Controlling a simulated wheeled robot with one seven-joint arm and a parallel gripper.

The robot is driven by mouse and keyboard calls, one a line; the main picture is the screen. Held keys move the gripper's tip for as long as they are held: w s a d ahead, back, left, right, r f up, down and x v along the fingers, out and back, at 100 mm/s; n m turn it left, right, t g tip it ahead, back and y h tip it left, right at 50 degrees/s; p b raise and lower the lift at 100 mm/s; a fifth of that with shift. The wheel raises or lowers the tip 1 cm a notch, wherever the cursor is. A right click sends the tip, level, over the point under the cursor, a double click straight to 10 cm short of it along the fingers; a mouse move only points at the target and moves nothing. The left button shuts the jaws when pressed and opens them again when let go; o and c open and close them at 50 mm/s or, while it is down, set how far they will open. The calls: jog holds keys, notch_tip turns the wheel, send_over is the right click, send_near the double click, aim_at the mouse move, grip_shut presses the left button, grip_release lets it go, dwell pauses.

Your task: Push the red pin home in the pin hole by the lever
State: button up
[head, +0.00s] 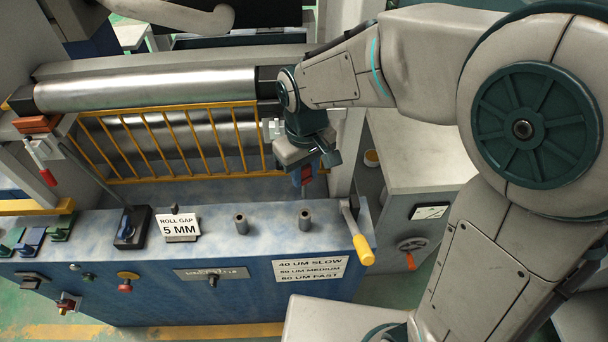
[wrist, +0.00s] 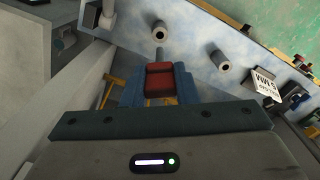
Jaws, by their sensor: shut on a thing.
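My gripper (head: 303,172) is shut on the red pin (wrist: 160,80). In the wrist view its red block sits between the blue fingers, with a thin grey shaft (wrist: 159,54) beyond them. In the head view the pin (head: 306,175) shows only as a small red patch, and its tip is unclear. The right grey sleeve (head: 305,218), beside the lever (head: 357,235) with a yellow handle, stands on the panel below my gripper. A visible gap separates them. The wrist view shows a grey sleeve (wrist: 220,61) right of the pin. The lever's hole inside is not clear.
A second grey sleeve (head: 241,223) stands left of the first, near the ROLL GAP sign (head: 179,226). A yellow guard rail (head: 180,145) and metal rollers (head: 150,90) lie behind. The blue panel top between the sleeves is bare.

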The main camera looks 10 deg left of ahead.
aim_at(305, 189)
jog(key=shift+s, duration=0.1)
dwell(0.3)
jog(key=shift+d+f+b, duration=0.1)
jog(key=shift+f+b, duration=0.25)
jog(key=shift+f, duration=0.1)
jog(key=shift+f+b, duration=1.9)
jog(key=shift+f, duration=0.55)
jog(key=shift+f+b, duration=2.75)
jog(key=shift+f, duration=0.85)
jog(key=o, duration=1)
jog(key=shift+r, duration=0.15)
notch_tip(305, 189, up, 14)
jog(key=shift+f+p, duration=0.15)
jog(key=shift+p, duration=0.4)
